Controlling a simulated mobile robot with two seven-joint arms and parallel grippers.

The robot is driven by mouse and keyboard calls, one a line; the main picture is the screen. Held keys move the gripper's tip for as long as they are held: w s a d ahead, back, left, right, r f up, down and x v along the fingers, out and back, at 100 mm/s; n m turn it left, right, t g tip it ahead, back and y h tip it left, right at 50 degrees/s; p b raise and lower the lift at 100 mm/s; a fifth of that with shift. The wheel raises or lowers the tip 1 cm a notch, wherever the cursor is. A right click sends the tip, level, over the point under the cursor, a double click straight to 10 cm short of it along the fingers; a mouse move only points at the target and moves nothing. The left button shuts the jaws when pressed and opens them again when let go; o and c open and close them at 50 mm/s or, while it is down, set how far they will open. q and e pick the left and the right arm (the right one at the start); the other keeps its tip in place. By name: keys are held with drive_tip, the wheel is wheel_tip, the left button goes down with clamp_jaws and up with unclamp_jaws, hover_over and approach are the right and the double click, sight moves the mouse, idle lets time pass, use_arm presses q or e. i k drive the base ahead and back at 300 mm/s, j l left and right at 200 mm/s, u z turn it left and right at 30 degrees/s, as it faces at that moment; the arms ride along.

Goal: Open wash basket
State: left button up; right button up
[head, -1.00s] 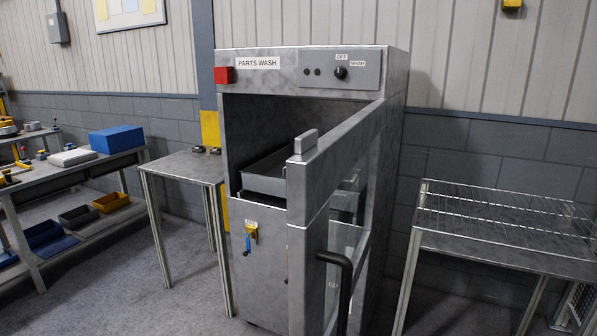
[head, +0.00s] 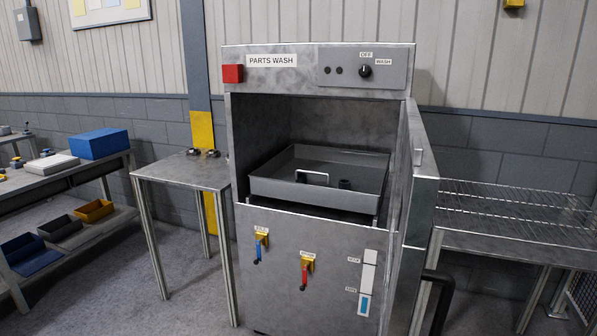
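The parts wash cabinet (head: 287,231) stands in the middle of the head view with its upper chamber open at the front. A grey, shallow, square-sided wash basket (head: 280,189) sits inside the chamber. A pale loop handle (head: 312,177) and a small dark round piece (head: 345,184) show within its rim. I cannot tell whether they belong to a lid or stand on the floor of the basket. The cabinet door (head: 419,192) is swung out on the right side, seen nearly edge-on. Neither of my grippers is in view.
A small metal table (head: 178,172) with small dark parts stands left of the cabinet. A wire-topped table (head: 515,215) is on the right, partly behind the door. A workbench with a blue box (head: 99,144) is at far left.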

sight(367, 170)
drive_tip(key=i+j, duration=0.15)
drive_tip(key=j, duration=0.15)
drive_tip(key=i+j, duration=0.1)
drive_tip(key=j, duration=0.2)
drive_tip(key=i+j, duration=0.15)
drive_tip(key=j, duration=0.15)
drive_tip(key=i+j+z, duration=0.15)
drive_tip(key=i+j, duration=0.6)
drive_tip(key=i, duration=0.05)
